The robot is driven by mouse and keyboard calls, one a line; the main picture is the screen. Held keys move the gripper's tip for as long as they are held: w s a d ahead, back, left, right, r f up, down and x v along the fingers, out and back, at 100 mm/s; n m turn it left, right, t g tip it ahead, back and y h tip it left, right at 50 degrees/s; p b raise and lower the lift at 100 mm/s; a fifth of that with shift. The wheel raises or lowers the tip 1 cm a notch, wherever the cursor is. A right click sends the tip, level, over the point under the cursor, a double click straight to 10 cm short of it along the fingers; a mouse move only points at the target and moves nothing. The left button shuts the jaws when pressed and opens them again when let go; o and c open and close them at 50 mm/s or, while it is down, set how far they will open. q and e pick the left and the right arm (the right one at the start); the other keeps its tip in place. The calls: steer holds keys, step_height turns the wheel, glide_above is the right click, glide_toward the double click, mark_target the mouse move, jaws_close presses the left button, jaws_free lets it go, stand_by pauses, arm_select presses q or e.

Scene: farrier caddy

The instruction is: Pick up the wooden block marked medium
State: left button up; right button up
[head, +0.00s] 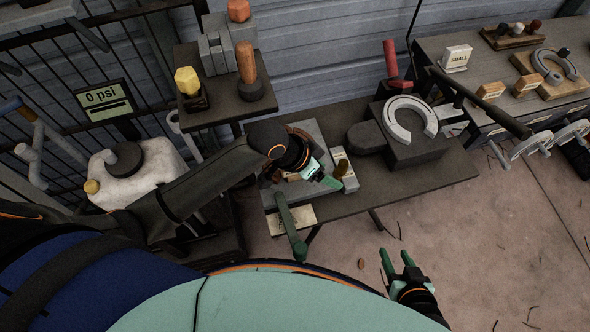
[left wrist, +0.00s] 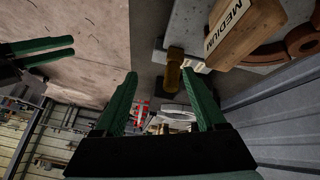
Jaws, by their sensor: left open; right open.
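The wooden block marked MEDIUM (left wrist: 245,32) shows in the left wrist view at the upper right, tilted in the picture, with its pale label facing the camera. In the head view my arm and gripper largely cover that spot. My left gripper (left wrist: 158,75) is open, with nothing between its two green fingers. The block lies beside the right-hand finger, outside the gap; I cannot tell whether they touch. My right gripper (head: 397,258) is open and empty over the floor in the head view.
A brown cylinder (head: 341,168) stands near my left fingers. A horseshoe (head: 410,118) lies on a dark block to the right. A white jug (head: 140,172) is at left. The floor (head: 460,250) is mostly clear.

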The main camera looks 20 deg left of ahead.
arm_select(q)
steer(key=a+r+m+g+y+b, duration=0.1)
steer(key=a+r+y, duration=0.1)
steer(key=a, duration=0.1)
steer(key=w+a+r+m+g+y+b, duration=0.1)
steer(key=a+r+y, duration=0.1)
steer(key=a+r+m+g+y+b, duration=0.1)
steer(key=a, duration=0.2)
steer(key=shift+w+a+r+m+g+y, duration=0.3)
steer(key=shift+w+r+y, duration=0.05)
steer(key=shift+r+y, duration=0.05)
steer(key=shift+a+f, duration=0.1)
steer(key=shift+f, duration=0.3)
step_height(320, 180, down, 6)
steer(key=shift+r+b, duration=0.25)
steer(key=shift+b, duration=0.4)
steer(key=shift+f, duration=0.55)
steer(key=f, duration=0.2)
steer(key=d+f+b, duration=0.1)
steer(key=f, duration=0.1)
steer(key=shift+w+d+f, duration=0.1)
steer(key=shift+f, duration=0.35)
steer(key=shift+c, duration=0.2)
